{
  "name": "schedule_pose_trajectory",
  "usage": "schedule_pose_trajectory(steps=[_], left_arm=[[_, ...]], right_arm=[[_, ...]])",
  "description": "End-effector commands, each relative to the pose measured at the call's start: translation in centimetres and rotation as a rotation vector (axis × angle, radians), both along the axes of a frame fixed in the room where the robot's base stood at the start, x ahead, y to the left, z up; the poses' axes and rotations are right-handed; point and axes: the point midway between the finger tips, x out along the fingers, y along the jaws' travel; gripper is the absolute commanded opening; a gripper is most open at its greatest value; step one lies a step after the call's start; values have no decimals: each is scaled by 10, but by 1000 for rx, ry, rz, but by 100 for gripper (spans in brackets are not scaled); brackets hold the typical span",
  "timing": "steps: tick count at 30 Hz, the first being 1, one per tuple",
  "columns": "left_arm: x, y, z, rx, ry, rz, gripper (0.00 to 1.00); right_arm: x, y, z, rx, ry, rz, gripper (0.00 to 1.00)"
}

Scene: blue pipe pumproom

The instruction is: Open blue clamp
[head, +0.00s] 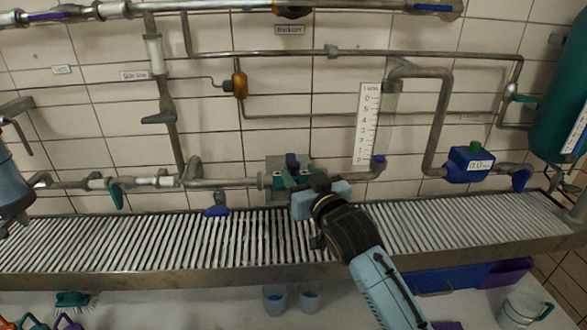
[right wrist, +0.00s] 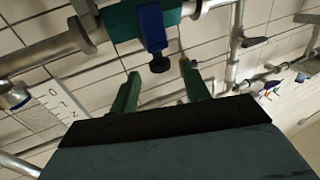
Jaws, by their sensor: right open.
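The blue clamp (right wrist: 152,28) is a dark blue lever with a black knob end, standing out from a teal body (right wrist: 128,20) on the grey pipe in the right wrist view. In the head view a small blue part (head: 292,160) shows at the teal fitting, partly covered by my right gripper (head: 296,182). In the right wrist view my right gripper (right wrist: 161,88) is open, its two green fingers apart. The lever appears ahead of the gap between them, with no contact visible.
A ribbed metal drain shelf (head: 130,240) runs below the pipe. Blue handles hang at the left (head: 217,210) and far right (head: 520,180). A blue box valve (head: 470,164) and a white scale (head: 367,125) stand right of the clamp. Two cups (head: 276,297) sit below the shelf.

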Motion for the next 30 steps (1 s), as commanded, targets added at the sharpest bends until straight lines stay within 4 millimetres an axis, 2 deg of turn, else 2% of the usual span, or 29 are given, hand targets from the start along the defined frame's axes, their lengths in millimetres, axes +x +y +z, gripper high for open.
schedule_pose_trajectory(steps=[3, 9, 21, 30], left_arm=[[12, -2, 0, -1, -10, 4, 32], [24, -4, 3, -1, -17, 9, 32], [28, -5, 5, -1, -20, 10, 32], [29, -5, 5, -2, -20, 10, 32]], right_arm=[[19, 7, 0, 0, -1, 1, 47], [38, 13, 0, 1, -1, 1, 47], [43, 14, 0, 1, 0, 0, 47], [43, 14, 0, 0, 0, 0, 9]])
